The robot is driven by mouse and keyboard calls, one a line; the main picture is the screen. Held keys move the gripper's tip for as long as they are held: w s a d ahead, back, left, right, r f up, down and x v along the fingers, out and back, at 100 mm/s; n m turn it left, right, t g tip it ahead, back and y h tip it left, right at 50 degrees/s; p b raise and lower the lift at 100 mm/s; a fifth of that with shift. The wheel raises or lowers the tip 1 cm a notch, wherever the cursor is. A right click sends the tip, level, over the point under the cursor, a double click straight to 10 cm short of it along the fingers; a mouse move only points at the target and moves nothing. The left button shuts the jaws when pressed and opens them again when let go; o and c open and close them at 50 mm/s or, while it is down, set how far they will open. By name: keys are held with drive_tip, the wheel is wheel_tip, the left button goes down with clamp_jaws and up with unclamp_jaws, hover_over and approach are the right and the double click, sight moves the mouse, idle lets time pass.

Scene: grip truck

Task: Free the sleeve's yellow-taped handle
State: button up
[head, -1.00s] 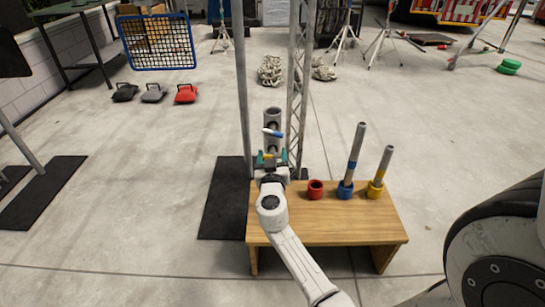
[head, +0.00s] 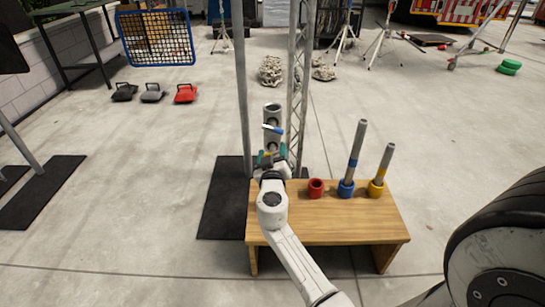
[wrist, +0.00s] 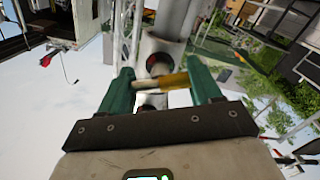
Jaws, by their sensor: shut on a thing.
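The sleeve (head: 272,113) is a grey upright tube beside the post and the lattice truss. A blue-and-white handle (head: 272,128) sticks out across its front in the head view. My gripper (head: 271,155) is at the sleeve's lower front, below that handle. In the wrist view its green fingers (wrist: 161,79) stand on either side of the yellow-taped handle (wrist: 174,80), which lies crosswise between them with its pale part to the left. The gripper is shut on this handle. The sleeve's tube stands just behind it. In the head view my gripper mostly hides the yellow tape.
A wooden bench (head: 325,226) stands right of the sleeve, bearing a red cup (head: 316,188) and two grey rods in a blue holder (head: 346,189) and a yellow holder (head: 376,189). A black mat (head: 222,205) lies left of it.

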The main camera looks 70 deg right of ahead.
drive_tip(key=n+b, duration=0.1)
drive_tip(key=n, duration=0.2)
drive_tip(key=shift+f+n, duration=0.1)
drive_tip(key=shift+n, duration=0.3)
drive_tip(key=n, duration=0.3)
drive_tip(key=shift+n, duration=0.3)
drive_tip(key=n, duration=0.3)
drive_tip(key=shift+n, duration=0.4)
drive_tip(key=n, duration=0.4)
drive_tip(key=shift+p, duration=0.4)
drive_tip(key=n+p, duration=0.1)
drive_tip(key=n, duration=0.4)
drive_tip(key=shift+n+p, duration=0.3)
drive_tip(key=shift+n, duration=0.1)
drive_tip(key=n+p, duration=0.2)
drive_tip(key=n, duration=0.3)
drive_tip(key=shift+n, duration=0.4)
